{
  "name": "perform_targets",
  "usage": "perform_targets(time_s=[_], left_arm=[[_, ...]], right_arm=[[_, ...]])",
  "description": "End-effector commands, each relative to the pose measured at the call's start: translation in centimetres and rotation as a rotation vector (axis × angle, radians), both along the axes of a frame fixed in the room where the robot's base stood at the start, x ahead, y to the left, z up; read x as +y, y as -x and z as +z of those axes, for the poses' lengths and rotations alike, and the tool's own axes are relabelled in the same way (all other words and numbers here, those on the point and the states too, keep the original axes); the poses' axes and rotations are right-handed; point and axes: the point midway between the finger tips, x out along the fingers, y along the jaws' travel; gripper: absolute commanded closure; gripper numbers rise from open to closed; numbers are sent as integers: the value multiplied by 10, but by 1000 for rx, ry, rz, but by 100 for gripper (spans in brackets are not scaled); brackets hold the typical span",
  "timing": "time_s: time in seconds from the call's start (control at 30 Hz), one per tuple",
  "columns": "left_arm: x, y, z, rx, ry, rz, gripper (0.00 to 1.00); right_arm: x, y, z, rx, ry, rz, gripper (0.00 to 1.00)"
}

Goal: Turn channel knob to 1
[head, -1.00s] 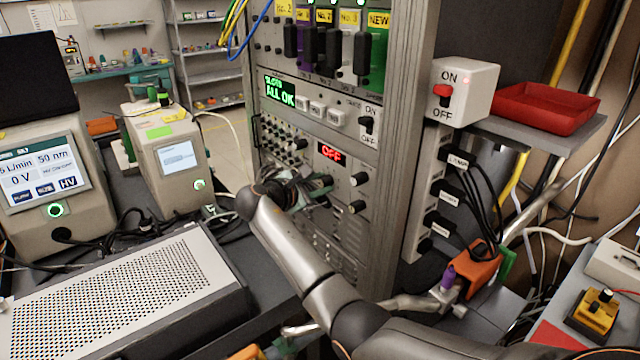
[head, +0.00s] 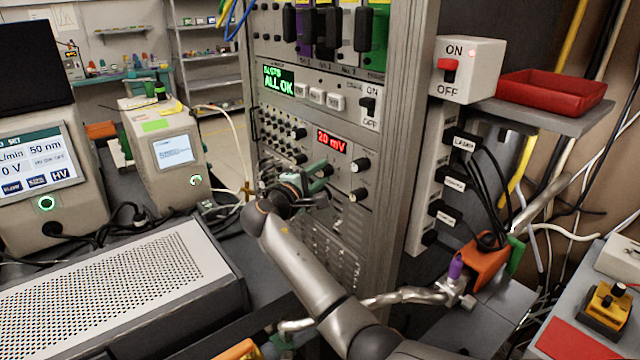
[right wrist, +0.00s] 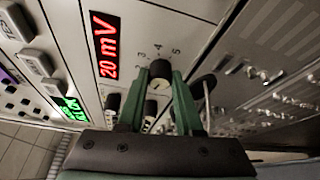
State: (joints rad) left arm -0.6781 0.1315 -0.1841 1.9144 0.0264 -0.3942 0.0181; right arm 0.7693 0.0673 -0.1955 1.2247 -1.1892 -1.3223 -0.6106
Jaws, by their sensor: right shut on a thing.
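The channel knob (right wrist: 160,70) is a small dark knob with a pale face on the rack panel. Printed numbers, among them 3, 4 and 5, stand around it in the right wrist view. My right gripper (right wrist: 162,90) has its two green fingers on either side of the knob, shut on it. In the head view the right gripper (head: 322,180) reaches the panel below the red display (head: 331,142), which reads 20 mV. The knob is mostly hidden there. I cannot tell which number the knob points to. My left gripper is not in view.
Two more black knobs (head: 360,165) sit right of the gripper. A switch (head: 368,105) and a green ALL OK display (head: 279,82) are above. An ON/OFF box (head: 468,70) and red tray (head: 552,100) stand right. A perforated box (head: 130,290) lies left.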

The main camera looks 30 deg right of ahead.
Motion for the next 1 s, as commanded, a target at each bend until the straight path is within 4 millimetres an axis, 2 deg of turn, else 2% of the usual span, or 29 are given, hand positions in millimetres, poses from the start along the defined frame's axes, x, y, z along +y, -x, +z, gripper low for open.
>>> perform_targets(time_s=[0.03,0.23,0.77,0.8,1.0], left_arm=[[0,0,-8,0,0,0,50],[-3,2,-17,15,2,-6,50],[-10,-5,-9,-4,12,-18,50],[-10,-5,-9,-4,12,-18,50],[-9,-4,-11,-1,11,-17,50]], right_arm=[[0,0,-5,-20,0,-2,100],[0,0,-3,-84,-5,-1,100],[0,0,-1,-109,-8,-2,100],[0,0,-1,-108,-8,-2,62],[0,0,-1,-108,-8,-2,40]])
